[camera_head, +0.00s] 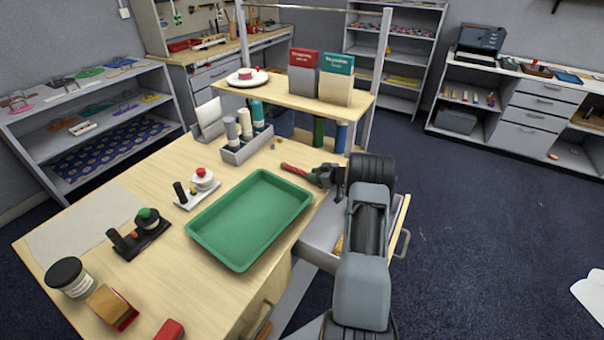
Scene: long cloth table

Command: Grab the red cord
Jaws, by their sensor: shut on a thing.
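The red cord (294,170) shows as a short, thick red piece at the far right part of the table, behind the green tray. It points left out of my gripper (317,176). My gripper is dark, reaches in from the right and is shut on the cord. The cord's right end is hidden by the fingers. At this size I cannot tell whether the cord touches the table top.
The green tray (247,262) lies in front of my gripper. A grey holder with bottles (245,151) stands behind it. A raised shelf (292,97) carries two boxes. A drawer (322,236) stands open at the right edge. Bare wood (205,275) lies left of the tray.

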